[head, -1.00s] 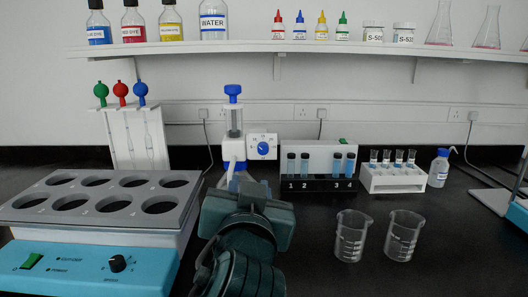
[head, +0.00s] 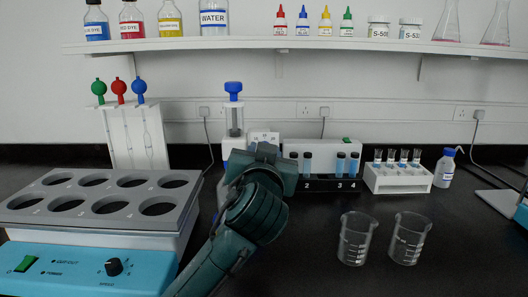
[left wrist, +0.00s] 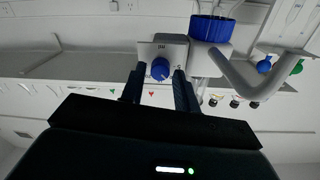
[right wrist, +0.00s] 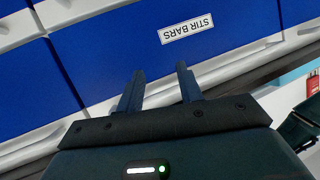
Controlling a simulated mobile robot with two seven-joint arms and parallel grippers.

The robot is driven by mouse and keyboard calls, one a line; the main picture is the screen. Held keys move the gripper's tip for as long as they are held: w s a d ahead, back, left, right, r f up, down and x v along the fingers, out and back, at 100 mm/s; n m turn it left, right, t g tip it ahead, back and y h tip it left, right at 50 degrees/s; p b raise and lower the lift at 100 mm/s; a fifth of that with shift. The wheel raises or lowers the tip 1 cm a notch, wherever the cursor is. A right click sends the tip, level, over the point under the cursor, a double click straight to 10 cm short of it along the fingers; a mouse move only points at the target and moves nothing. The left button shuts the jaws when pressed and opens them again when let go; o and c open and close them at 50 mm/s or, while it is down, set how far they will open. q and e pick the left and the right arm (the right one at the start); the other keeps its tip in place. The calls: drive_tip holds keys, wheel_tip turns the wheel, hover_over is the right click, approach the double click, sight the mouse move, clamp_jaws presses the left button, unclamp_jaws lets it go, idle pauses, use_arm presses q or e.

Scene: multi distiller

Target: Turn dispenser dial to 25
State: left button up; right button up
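The dispenser stands at the back of the bench, with a clear barrel and blue top (head: 233,120). Its white dial panel (head: 264,136) shows only its upper edge in the head view; my left arm hides the dial there. In the left wrist view, the blue dial (left wrist: 161,69) sits on the panel, upside down, between the tips of my left gripper (left wrist: 159,78). The fingers are spread either side of it; I cannot tell whether they touch it. My left gripper's fingers are hidden in the head view. My right gripper (right wrist: 158,82) is open and empty, outside the head view.
A tube rack (head: 320,183) stands just right of my left arm, and a grey-topped block with several wells (head: 105,208) is to its left. Two beakers (head: 356,240) stand at front right. Blue drawers (right wrist: 120,60) face my right gripper.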

use_arm(q)
drive_tip(key=shift+w, duration=0.25)
clamp_jaws()
